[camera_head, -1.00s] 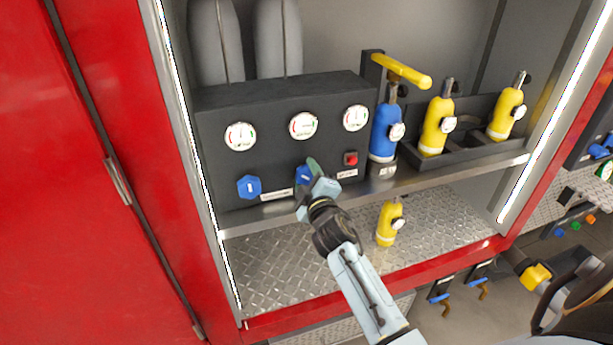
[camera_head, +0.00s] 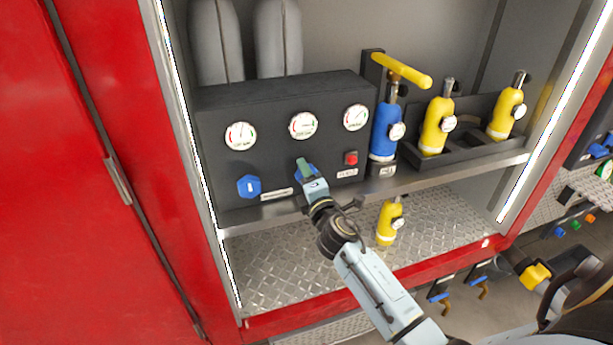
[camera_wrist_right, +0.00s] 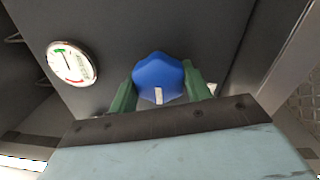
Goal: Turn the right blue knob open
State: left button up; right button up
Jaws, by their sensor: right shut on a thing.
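The right blue knob (camera_wrist_right: 158,79) sits on the front of the black panel (camera_head: 270,158). In the head view my right gripper (camera_head: 305,170) covers most of it. In the right wrist view the knob is between the two green fingers of my right gripper (camera_wrist_right: 160,92), which is shut on it. A white mark shows on the knob's face. The left blue knob (camera_head: 249,186) is on the same panel, free, with its white mark close to upright. My left gripper is not in view.
Round gauges (camera_head: 303,125) and a red button (camera_head: 351,158) are on the panel. A blue cylinder (camera_head: 384,132) and yellow cylinders (camera_head: 437,125) stand to the right. A small yellow cylinder (camera_head: 388,223) stands on the lower metal floor (camera_head: 275,262).

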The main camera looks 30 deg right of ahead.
jog(key=shift+n, duration=0.3)
jog(key=o, duration=1)
jog(key=shift+c, duration=0.2)
jog(key=b+v, duration=0.1)
jog(key=v, duration=1.2)
jog(key=shift+s, duration=0.25)
